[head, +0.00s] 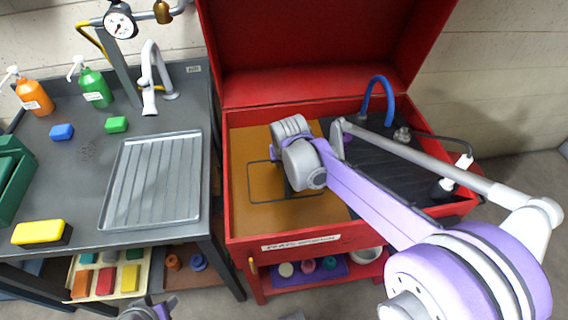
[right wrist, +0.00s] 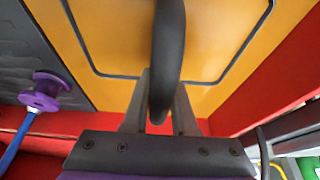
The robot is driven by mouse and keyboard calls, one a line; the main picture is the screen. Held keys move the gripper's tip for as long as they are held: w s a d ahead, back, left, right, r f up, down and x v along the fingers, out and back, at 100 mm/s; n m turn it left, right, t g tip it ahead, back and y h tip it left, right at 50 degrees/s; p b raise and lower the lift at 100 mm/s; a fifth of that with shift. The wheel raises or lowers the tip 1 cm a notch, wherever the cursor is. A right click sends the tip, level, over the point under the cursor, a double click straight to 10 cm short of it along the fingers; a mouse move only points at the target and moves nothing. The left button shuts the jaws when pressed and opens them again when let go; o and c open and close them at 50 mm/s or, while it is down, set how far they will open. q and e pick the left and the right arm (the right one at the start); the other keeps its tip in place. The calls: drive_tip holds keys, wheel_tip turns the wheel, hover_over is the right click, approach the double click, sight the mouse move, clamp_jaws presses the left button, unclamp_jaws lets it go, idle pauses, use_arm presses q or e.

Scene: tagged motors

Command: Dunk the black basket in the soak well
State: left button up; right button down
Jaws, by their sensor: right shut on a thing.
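The soak well (head: 234,215) is the amber-filled left part of the red washer. The black basket (head: 264,202) shows in the head view only as a thin dark rectangular rim at the amber surface; its body is hidden. My right gripper (right wrist: 160,112) is over the well, shut on the basket's black handle (right wrist: 169,45), which stands up between the fingers. The rim also shows in the right wrist view as a dark line around amber. In the head view my right wrist covers part of the basket. A grey and purple part of my left gripper (head: 147,309) shows at the bottom edge, its jaws unclear.
The red washer (head: 232,130) has a raised lid behind and a black ribbed shelf (head: 385,160) with a blue spout (head: 378,92) on the right. The grey bench (head: 70,185) holds a metal tray (head: 150,180), bottles and blocks. A purple knob (right wrist: 44,92) is near the well.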

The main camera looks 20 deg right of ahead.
drive_tip(key=shift+r+p, duration=2.1)
drive_tip(key=shift+r, duration=1)
drive_tip(key=shift+r+p, duration=1.7)
drive_tip(key=shift+r, duration=0.85)
use_arm(q)
drive_tip(key=w+r+p, duration=0.4)
drive_tip(key=r, duration=1.1)
drive_tip(key=shift+t+p, duration=0.35)
drive_tip(key=shift+t, duration=0.05)
use_arm(e)
wheel_tip(320, 180, up, 8)
use_arm(q)
drive_tip(key=shift+s, duration=0.15)
